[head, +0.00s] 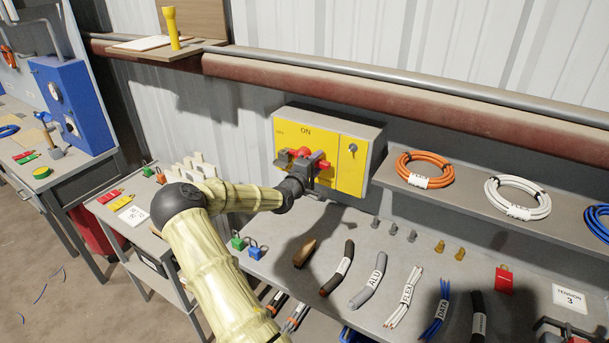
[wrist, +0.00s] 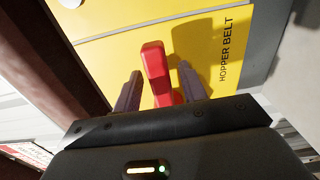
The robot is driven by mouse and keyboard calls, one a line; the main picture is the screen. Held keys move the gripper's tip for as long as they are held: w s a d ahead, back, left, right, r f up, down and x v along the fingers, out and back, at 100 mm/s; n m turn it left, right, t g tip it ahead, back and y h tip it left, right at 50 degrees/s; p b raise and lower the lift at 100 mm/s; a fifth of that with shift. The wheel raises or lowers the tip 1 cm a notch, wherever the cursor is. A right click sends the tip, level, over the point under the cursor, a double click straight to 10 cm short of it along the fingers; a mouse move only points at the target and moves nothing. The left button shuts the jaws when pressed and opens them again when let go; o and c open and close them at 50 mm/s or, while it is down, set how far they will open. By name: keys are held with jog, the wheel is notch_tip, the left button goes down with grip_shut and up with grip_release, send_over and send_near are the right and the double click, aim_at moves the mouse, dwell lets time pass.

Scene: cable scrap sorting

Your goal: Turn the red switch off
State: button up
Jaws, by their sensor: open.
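The red switch (head: 323,164) is a rotary handle on the yellow front of a grey box (head: 363,131) fixed to the wall. The word ON shows above it. In the wrist view the red switch handle (wrist: 156,72) stands between the two fingers of my gripper (wrist: 155,80), with a gap on each side. My gripper (head: 318,166) is open at the box front in the head view and hides part of the switch. The yellow plate (wrist: 210,30) reads HOPPER BELT in the wrist view.
A workbench (head: 340,240) below holds several labelled cable pieces, padlocks and small fittings. A shelf (head: 480,205) at the right carries orange (head: 424,170), white (head: 517,197) and blue cable coils. A dark red pipe (head: 400,88) runs along the wall above the box.

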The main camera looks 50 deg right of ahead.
jog(key=s+a+b, duration=0.3)
jog(key=a, duration=1.3)
jog(key=shift+a, duration=0.4)
jog(key=shift+f, duration=0.1)
jog(key=a+f+m+y, duration=0.3)
jog(key=a+f+y, duration=0.8)
jog(key=a+f, duration=0.3)
jog(key=s+a+r+y, duration=0.2)
jog(key=s+a+r, duration=0.1)
jog(key=a, duration=0.4)
jog(key=s+a+r+y, duration=0.2)
jog(key=s+a+r, duration=0.1)
jog(key=a, duration=0.5)
jog(key=s+a+r+y, duration=0.2)
jog(key=s+a+r, duration=0.1)
jog(key=a, duration=0.4)
jog(key=shift+s+a+n+g+y, duration=0.15)
jog(key=shift+s+n+g+y, duration=0.2)
jog(key=shift+s, duration=0.5)
